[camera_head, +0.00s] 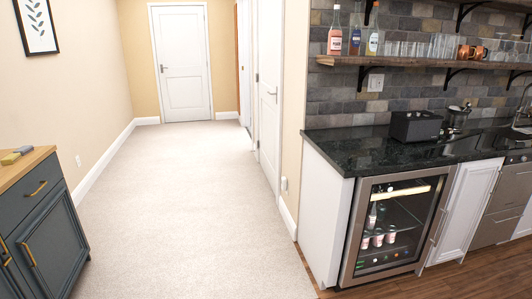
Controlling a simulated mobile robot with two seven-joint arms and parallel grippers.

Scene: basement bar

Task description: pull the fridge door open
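The fridge (390,229) is a small glass-front unit with a steel frame, under the black counter at the lower right of the head view. Its door (361,196) looks shut. A vertical bar handle (438,227) runs along the door's right edge. Through the glass I see a bottle and several cans on shelves, with a light strip at the top. Neither of my grippers is in view.
A white cabinet (468,207) stands right of the fridge. The black counter (370,150) holds a dark box (415,127). A dark dresser (48,228) stands at the lower left. Wood floor (410,287) in front of the fridge and the carpet (185,200) are clear.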

